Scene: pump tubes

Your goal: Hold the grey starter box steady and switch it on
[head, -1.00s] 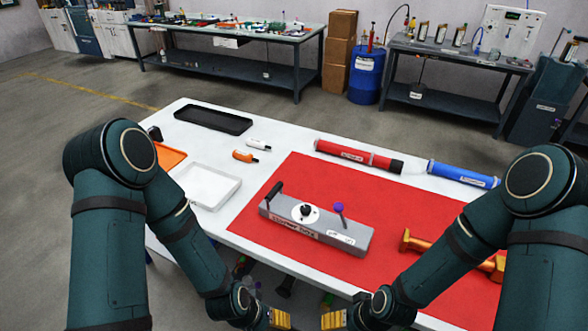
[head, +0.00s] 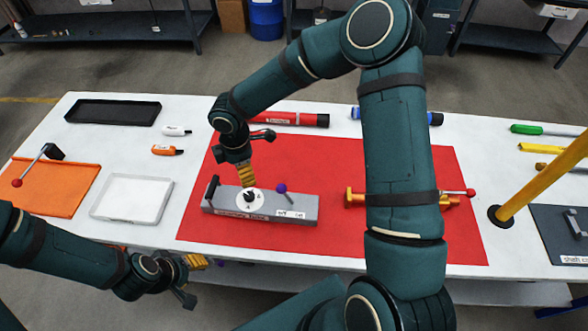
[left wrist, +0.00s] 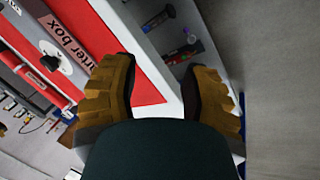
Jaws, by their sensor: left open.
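The grey starter box (head: 300,209) lies on the red mat, with a black handle (head: 211,188) at its left end, a black knob (head: 249,196) on a white dial, and a purple-ball lever (head: 282,189). My right gripper (head: 247,178) points down just above the dial; whether it touches the knob is unclear, and its finger gap is hidden. My left gripper (head: 197,262) is open and empty, in front of the table's near edge, below the box's left end. In the left wrist view, its spread fingers (left wrist: 160,88) show, with the labelled box (left wrist: 62,42) at upper left.
A white tray (head: 95,208), an orange board (head: 20,187) and a black tray (head: 75,113) are on the left. Red (head: 300,120) and blue (head: 437,118) tubes lie behind. An orange fitting (head: 353,198) lies right of the box, partly behind my right arm. A yellow post (head: 540,182) stands at right.

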